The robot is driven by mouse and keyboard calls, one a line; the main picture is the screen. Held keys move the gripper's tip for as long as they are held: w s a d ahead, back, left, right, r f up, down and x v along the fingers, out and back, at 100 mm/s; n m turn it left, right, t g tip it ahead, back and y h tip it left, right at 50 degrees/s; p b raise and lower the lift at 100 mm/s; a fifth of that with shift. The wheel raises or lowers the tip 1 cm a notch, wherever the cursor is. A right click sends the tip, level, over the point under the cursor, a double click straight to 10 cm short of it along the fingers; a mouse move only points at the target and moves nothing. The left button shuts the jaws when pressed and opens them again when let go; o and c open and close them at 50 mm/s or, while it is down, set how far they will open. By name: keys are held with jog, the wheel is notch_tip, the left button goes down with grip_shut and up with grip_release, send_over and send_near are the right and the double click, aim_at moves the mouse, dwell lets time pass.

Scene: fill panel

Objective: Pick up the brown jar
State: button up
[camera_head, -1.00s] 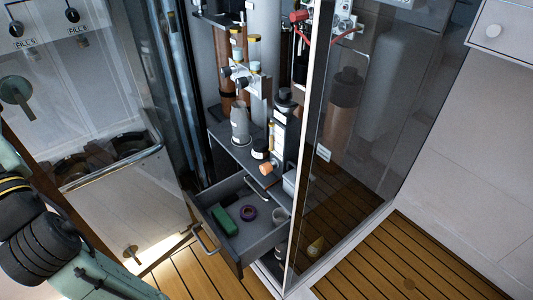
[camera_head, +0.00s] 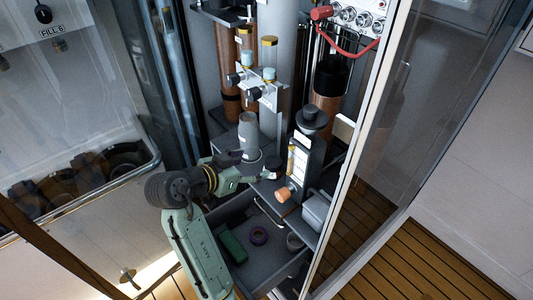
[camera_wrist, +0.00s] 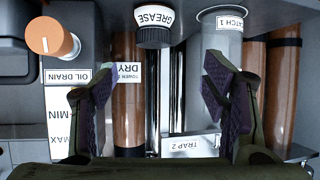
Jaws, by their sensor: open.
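A small jar labelled GREASE (camera_wrist: 153,17) with a black ribbed cap shows at the top middle of the wrist view. It is the likeliest brown jar, but its body colour is hard to tell. In the head view a small dark jar (camera_head: 273,163) stands on the cabinet shelf, right by my gripper (camera_head: 258,174). In the wrist view my gripper (camera_wrist: 158,98) is open, with its purple-padded fingers apart and nothing between them. The jar lies beyond the fingertips, roughly centred between them.
A grey CATCH 1 cylinder (camera_wrist: 222,47) stands close right of the jar. An orange knob (camera_wrist: 52,38) is at left. Copper-brown columns (camera_wrist: 128,112) stand behind. Below is an open drawer (camera_head: 275,262) with a green block (camera_head: 233,245) and purple ring (camera_head: 258,236). A glass door (camera_head: 385,150) bounds the right.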

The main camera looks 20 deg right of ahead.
aim_at(270, 164)
jog(key=x, duration=0.5)
jog(key=shift+d, duration=0.15)
jog(key=shift+s+f+p+x, duration=0.1)
jog(key=shift+s+p+x, duration=0.05)
jog(key=shift+x, duration=0.75)
jog(key=shift+s+f+p+x, duration=0.1)
jog(key=shift+p+x, duration=0.1)
jog(key=shift+x, duration=0.75)
jog(key=shift+s+p+x, duration=0.15)
jog(key=shift+x, duration=0.75)
jog(key=shift+c, duration=0.2)
jog(key=c, duration=1.6)
